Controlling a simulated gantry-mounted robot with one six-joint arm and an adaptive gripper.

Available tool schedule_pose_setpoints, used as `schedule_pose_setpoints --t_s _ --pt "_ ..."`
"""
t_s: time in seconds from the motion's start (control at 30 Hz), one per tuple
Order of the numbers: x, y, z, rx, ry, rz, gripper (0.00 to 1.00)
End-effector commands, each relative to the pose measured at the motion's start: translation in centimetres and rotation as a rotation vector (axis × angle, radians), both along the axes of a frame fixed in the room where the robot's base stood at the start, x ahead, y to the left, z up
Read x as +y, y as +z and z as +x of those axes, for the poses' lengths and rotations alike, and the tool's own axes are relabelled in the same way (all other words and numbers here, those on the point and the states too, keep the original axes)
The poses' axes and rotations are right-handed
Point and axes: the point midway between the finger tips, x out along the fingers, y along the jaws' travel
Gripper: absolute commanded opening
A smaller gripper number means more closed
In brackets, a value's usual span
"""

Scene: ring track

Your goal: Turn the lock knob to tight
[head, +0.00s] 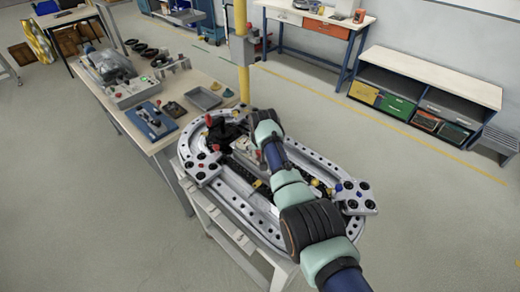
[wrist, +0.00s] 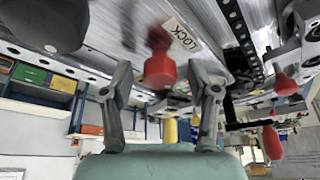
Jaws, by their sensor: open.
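The red lock knob (wrist: 159,70) shows in the wrist view, next to a white label (wrist: 183,35) reading LOCK on a grey metal plate. My gripper (wrist: 160,80) is open, with one finger on each side of the knob. The knob appears between the fingertips, with a gap on both sides; I cannot tell how deep it sits between them. In the head view my arm reaches over the oval ring track (head: 240,205), and the gripper and lock knob cannot be made out clearly there.
Other red knobs (wrist: 285,84) stand to the right in the wrist view. A red knob (head: 208,120) rises at the track's left end. A workbench (head: 160,145) with trays and a control box adjoins the track at the upper left. A yellow post (head: 242,60) stands behind.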

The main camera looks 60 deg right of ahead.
Motion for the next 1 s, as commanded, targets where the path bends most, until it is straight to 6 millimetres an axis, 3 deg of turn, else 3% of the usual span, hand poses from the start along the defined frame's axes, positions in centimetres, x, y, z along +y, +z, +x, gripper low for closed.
schedule_pose_setpoints --t_s 0.27,0.6,0.73,1.0 --pt "0.9 2.5 -0.6 -0.003 0.0 -0.003 0.6" --pt "3.3 9.8 -2.2 -0.002 0.0 -0.003 0.6" --pt "3.7 10.9 -2.5 -0.001 0.0 -0.001 0.6" --pt "3.9 11.1 -2.5 0.0 0.0 0.0 0.6"
